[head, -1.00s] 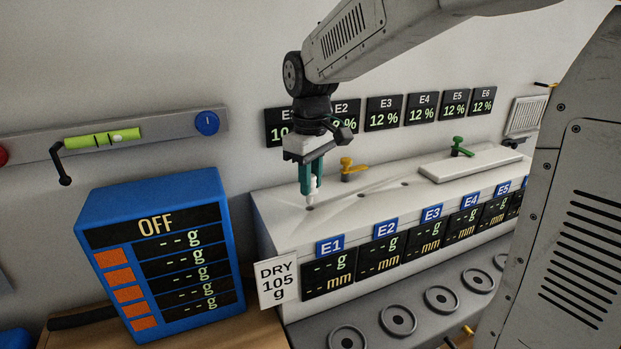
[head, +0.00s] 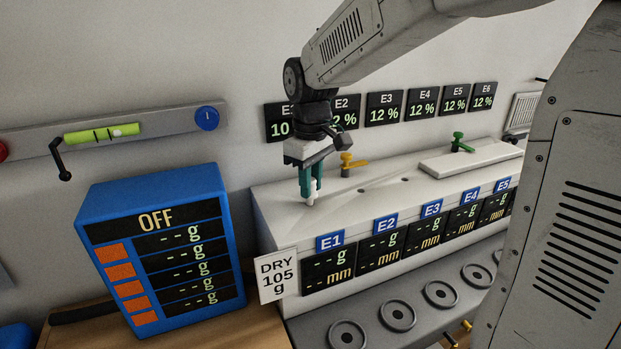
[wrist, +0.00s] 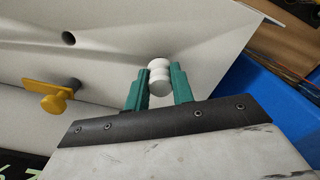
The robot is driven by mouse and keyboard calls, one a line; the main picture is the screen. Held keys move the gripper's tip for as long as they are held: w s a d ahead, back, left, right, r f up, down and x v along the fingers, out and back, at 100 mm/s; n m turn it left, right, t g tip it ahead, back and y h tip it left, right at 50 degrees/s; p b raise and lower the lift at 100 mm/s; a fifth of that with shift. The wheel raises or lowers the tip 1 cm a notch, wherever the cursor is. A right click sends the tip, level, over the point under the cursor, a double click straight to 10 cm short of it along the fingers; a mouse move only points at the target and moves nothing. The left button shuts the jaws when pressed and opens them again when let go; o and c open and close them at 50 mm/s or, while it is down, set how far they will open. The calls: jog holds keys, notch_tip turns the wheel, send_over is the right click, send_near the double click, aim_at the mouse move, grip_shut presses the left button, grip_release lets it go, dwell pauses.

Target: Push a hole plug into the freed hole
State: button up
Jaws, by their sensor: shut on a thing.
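My gripper (head: 310,188) points down over the left end of the white bench top (head: 275,205), near the E1 label. Its teal fingers are shut on a small white hole plug (head: 311,200). In the wrist view the plug (wrist: 158,77) sits between the fingertips (wrist: 157,90) with its rounded far end against or close to the white surface. The hole under the plug is hidden, and I cannot tell how deep the plug sits. Another open hole (head: 362,191) lies to the right; an open hole (wrist: 69,38) also shows in the wrist view.
A yellow tap (head: 347,164) stands behind the holes, close to the gripper. A white slab (head: 470,160) and a green tap (head: 460,142) are farther right.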

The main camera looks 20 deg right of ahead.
jog(key=shift+f, duration=0.95)
jog(key=o, duration=1)
notch_tip(320, 180, up, 8)
jog(key=shift+f, duration=0.15)
